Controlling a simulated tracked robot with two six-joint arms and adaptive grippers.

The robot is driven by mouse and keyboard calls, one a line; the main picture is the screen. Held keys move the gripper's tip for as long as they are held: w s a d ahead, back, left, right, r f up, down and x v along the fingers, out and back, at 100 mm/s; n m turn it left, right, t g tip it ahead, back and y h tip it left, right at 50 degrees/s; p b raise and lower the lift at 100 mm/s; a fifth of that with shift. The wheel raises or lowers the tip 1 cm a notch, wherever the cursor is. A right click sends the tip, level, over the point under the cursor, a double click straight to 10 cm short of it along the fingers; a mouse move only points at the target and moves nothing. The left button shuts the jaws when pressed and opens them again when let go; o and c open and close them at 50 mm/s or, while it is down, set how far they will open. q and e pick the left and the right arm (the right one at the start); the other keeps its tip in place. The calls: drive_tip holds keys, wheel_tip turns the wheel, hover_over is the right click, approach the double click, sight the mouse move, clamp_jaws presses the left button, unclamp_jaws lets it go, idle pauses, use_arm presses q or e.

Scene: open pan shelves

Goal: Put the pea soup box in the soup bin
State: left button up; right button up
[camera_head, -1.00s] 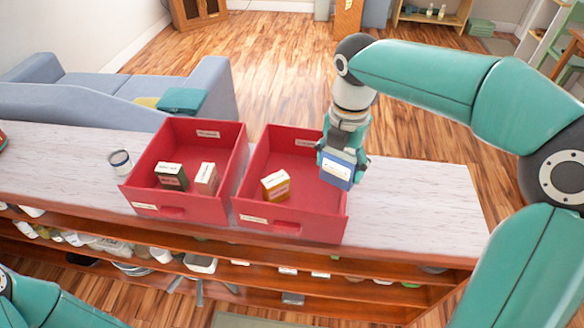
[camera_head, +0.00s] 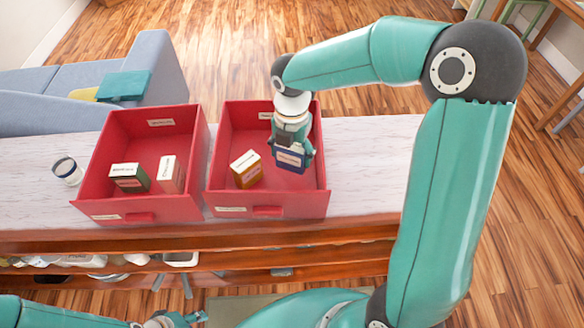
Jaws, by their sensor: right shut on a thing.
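My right gripper (camera_head: 292,150) points down and is shut on a blue box (camera_head: 290,161) with a white label too small to read. It holds the box inside the outline of the right red bin (camera_head: 268,211); I cannot tell whether the box touches the floor. A yellow-brown box (camera_head: 246,170) stands left of it in this bin. The left red bin (camera_head: 105,207) holds a dark green box (camera_head: 128,178) and a cream-and-red box (camera_head: 171,174). The bin labels are not legible. My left gripper (camera_head: 180,320) is partly cut off at the bottom edge.
Both bins stand side by side on a pale counter (camera_head: 370,165). A white-and-dark can (camera_head: 67,171) stands left of them. Open shelves with pans and dishes lie below the counter. The counter right of the bins is clear. A blue sofa (camera_head: 150,70) is behind.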

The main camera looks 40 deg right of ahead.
drive_tip(key=shift+s+f, duration=0.1)
drive_tip(key=shift+f, duration=3.2)
drive_tip(key=shift+f, duration=0.1)
drive_tip(key=o, duration=1.3)
drive_tip(key=shift+c, duration=0.2)
wheel_tip(320, 180, up, 12)
drive_tip(key=shift+r, duration=0.15)
